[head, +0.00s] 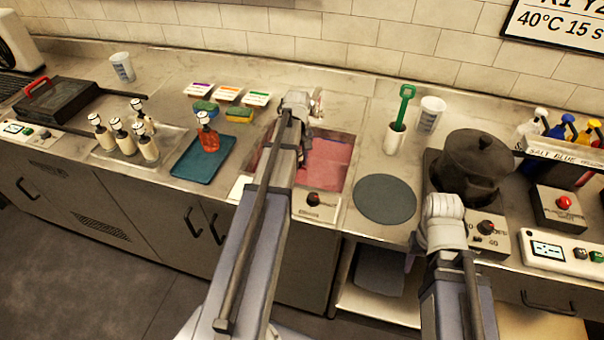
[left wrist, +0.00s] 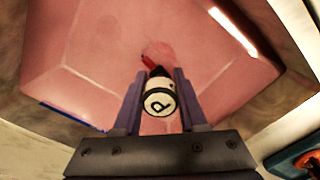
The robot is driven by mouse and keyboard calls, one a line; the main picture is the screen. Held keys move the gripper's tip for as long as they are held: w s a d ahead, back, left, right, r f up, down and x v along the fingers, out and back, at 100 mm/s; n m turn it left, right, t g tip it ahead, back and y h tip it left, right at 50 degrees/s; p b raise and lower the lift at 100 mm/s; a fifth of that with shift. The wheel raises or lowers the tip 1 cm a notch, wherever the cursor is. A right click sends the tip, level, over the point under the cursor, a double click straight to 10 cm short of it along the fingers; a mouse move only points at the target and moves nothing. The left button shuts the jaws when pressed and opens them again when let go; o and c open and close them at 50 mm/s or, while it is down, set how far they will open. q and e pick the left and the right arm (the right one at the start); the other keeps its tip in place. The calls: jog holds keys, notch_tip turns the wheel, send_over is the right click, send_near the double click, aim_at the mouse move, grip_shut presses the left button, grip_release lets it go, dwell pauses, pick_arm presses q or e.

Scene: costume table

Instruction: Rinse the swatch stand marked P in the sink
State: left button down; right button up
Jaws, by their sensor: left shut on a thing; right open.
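The swatch stand marked P (left wrist: 158,102) shows a white round end with a black P and a dark red part beyond it. My left gripper (left wrist: 157,90) is shut on it, with a finger on each side, over the pink inside of the sink (left wrist: 85,50). The red end points down into the sink; a pale patch shows beside it. In the head view the sink (head: 325,165) looks pink, and my left arm hides the stand and fingertips. My right gripper (head: 411,258) is open and empty, low in front of the counter by the stove.
Several pale stands (head: 120,138) stand on a tray at the left; a red one (head: 207,138) stands on a blue tray (head: 193,165). Right of the sink are a grey round mat (head: 385,199), a white cup with a green tool (head: 395,138) and a dark pot (head: 472,170).

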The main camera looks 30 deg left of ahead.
pick_arm(q)
jog(key=shift+s+a, duration=0.1)
jog(key=shift+a, duration=0.4)
jog(key=shift+d, duration=0.15)
jog(key=d, duration=0.2)
jog(key=w+d, duration=0.1)
jog(key=d, duration=0.1)
dwell(0.4)
notch_tip(320, 180, up, 15)
jog(key=p, duration=1.5)
jog(key=shift+f, duration=0.1)
dwell(0.9)
